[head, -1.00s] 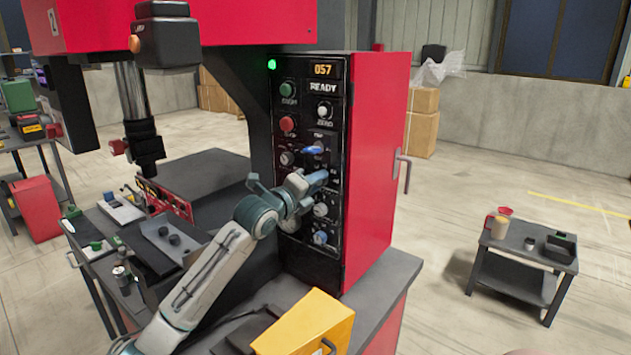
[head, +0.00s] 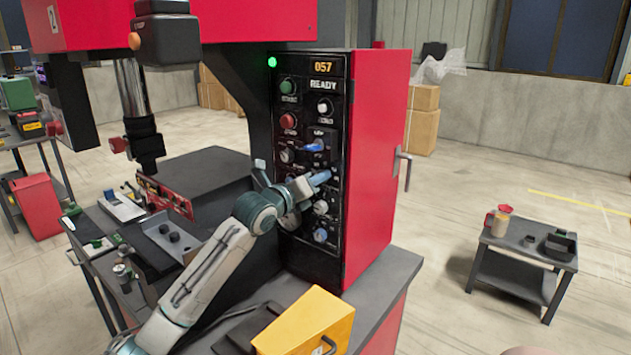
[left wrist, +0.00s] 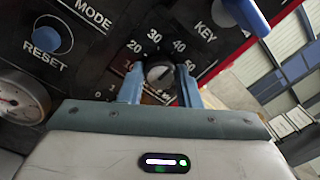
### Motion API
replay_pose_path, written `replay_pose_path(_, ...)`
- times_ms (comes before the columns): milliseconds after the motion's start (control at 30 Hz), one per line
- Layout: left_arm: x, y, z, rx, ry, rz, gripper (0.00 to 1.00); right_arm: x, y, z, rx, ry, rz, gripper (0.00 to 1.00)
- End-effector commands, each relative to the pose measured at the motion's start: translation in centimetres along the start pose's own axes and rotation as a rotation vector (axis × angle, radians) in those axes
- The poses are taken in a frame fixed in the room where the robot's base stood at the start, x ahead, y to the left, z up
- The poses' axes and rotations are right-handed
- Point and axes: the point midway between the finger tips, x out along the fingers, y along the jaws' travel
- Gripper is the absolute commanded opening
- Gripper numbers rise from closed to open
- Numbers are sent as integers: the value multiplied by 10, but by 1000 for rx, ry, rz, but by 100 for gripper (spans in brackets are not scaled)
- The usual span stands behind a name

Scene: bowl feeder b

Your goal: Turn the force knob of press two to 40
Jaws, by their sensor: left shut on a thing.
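The black control panel (head: 337,112) of the red press shows 057 and READY. My left gripper (head: 322,177) is at its middle, and the force knob is hidden behind it in the head view. In the left wrist view the grey force knob (left wrist: 159,73) sits between the two blue fingers of my left gripper (left wrist: 160,86), which is shut on it. The scale around it reads 0 to 50, with 20, 30 and 40 above the knob. I cannot tell clearly which number its mark points at. My right gripper is not in view.
In the left wrist view, a blue RESET button (left wrist: 46,38), a gauge (left wrist: 20,98) and a blue KEY switch (left wrist: 246,14) lie close to the fingers. A yellow box (head: 306,324) stands on the bench below my arm. A small cart (head: 521,258) stands apart at right.

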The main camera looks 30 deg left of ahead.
Motion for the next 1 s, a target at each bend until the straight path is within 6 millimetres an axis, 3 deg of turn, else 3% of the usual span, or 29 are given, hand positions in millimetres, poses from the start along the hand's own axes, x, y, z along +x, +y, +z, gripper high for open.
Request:
replay_pose_path(233, 0, 1, -1, -2, 2, 1, 8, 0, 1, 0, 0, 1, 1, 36)
replay_pose_path(267, 0, 1, -1, -2, 2, 1, 32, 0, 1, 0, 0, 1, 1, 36)
replay_pose_path(367, 0, 0, -1, -2, 2, 1, 52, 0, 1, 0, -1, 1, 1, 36)
replay_pose_path(733, -3, 1, 0, 0, 1, 1, 52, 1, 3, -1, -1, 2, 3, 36)
replay_pose_path(1000, -34, 3, -2, 6, 3, 3, 52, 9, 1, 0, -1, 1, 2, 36)
